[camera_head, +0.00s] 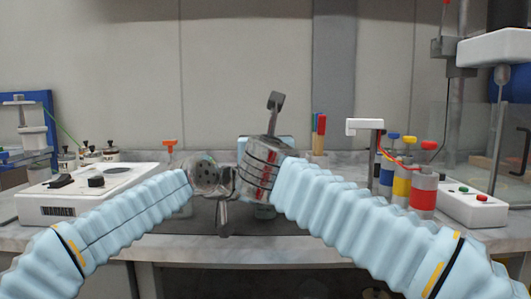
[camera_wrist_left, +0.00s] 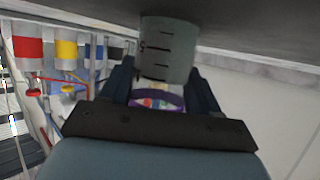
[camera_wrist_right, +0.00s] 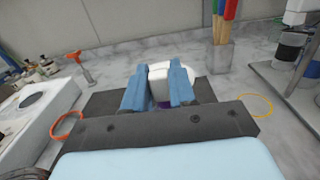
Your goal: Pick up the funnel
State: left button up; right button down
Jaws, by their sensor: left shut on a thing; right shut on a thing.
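I cannot clearly make out a funnel shape in any view. My left gripper (camera_wrist_left: 160,88) is shut on a grey vessel (camera_wrist_left: 167,50) with black graduation marks. A purple band (camera_wrist_left: 157,99) shows below the vessel between the fingers. My right gripper (camera_wrist_right: 160,88) is shut on a white rounded thing (camera_wrist_right: 158,71), with a bit of purple under it; the fingers hide much of it, so I cannot tell whether it is the funnel. In the head view both grippers are close together over the middle of the table, and the arms and wrists largely hide what they hold.
A white device (camera_head: 75,192) stands on the table at left. Red (camera_head: 423,194), yellow and blue containers stand at right, beside a white box with buttons (camera_head: 474,204). A holder with coloured sticks (camera_head: 319,130) is at the back. An orange ring (camera_wrist_right: 55,131) and a yellow ring (camera_wrist_right: 270,108) also show.

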pick_arm(q)
jog(key=shift+f, duration=0.1)
pick_arm(e)
jog(key=shift+r, duration=0.1)
notch_tip(320, 180, up, 9)
jog(key=shift+a+f, duration=0.1)
jog(key=shift+f, duration=0.1)
jog(key=shift+r, duration=0.55)
pick_arm(q)
jog(key=o, duration=1)
jog(key=shift+o, duration=0.3)
